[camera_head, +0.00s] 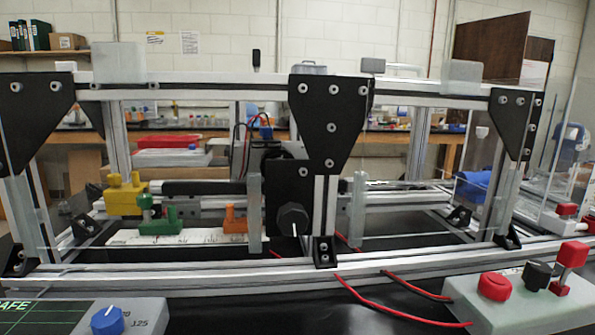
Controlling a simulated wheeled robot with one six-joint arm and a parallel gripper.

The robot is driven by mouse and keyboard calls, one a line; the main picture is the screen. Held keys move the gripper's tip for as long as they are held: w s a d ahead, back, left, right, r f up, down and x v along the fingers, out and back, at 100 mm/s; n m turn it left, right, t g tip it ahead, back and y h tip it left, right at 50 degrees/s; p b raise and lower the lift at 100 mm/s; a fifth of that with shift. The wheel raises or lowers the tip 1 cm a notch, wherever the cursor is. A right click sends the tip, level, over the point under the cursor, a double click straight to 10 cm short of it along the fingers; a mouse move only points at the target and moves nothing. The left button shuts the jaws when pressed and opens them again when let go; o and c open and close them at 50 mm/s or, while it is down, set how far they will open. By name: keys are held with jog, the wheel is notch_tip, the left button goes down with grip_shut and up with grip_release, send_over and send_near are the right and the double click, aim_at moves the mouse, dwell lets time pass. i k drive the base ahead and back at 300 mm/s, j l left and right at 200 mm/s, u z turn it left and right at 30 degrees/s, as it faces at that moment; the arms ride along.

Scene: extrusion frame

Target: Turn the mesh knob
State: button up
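A black faceted knob (293,218) is on the front of a black plate, low at the middle of the frame. A thin bright rod shows just below and right of it. It looks like the mesh knob, though no label is readable on it. Two upright grey bars stand to its left and right and look like the fingers of my gripper (306,212). They are wide apart with the knob in the picture between them. Nothing is held, and the depth gap to the knob cannot be told.
An aluminium extrusion frame (420,264) with black corner plates (331,120) surrounds the mechanism. A box with a blue dial (107,320) is front left. A box with a red button (494,286) is front right, with red and black cables (395,312) running from it.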

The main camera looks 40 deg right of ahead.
aim_at(265, 132)
jog(key=z, duration=1.15)
jog(key=u, duration=0.3)
jog(key=i+j+z, duration=0.2)
jog(key=i+j, duration=0.25)
jog(key=k+l, duration=0.1)
jog(key=l, duration=0.4)
jog(key=k+l, duration=0.1)
jog(key=l, duration=0.35)
jog(key=k+l+z, duration=0.1)
jog(key=l, duration=0.4)
